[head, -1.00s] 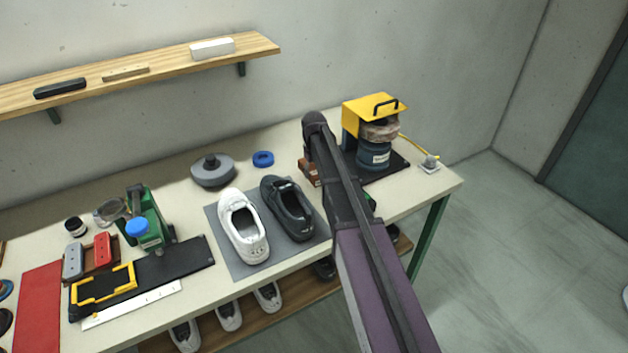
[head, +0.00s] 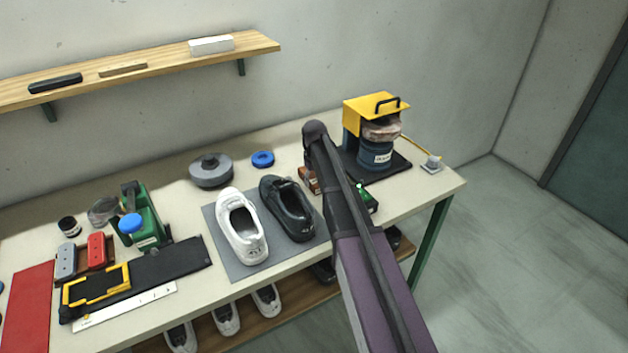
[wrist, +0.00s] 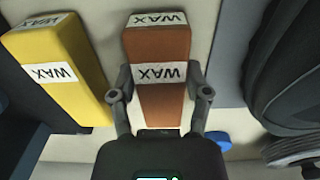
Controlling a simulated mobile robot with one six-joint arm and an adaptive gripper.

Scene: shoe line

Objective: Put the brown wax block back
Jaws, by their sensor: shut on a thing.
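The brown wax block (wrist: 162,85) has white WAX labels and sits between the two fingers of my gripper (wrist: 160,92) in the wrist view. The fingers are shut on its sides. In the head view, part of the brown block (head: 310,182) shows to the right of the dark shoe, at the left edge of my arm. My arm hides the rest of it and most of the gripper. I cannot tell whether the block touches the table. A yellow wax block (wrist: 58,65) stands left of it in the wrist view, apart from it.
The dark shoe (head: 287,210) and white shoe (head: 241,228) stand on a grey mat (head: 225,262). A blue ring (head: 263,159) lies behind them. A yellow-topped machine (head: 375,108) stands at the back right.

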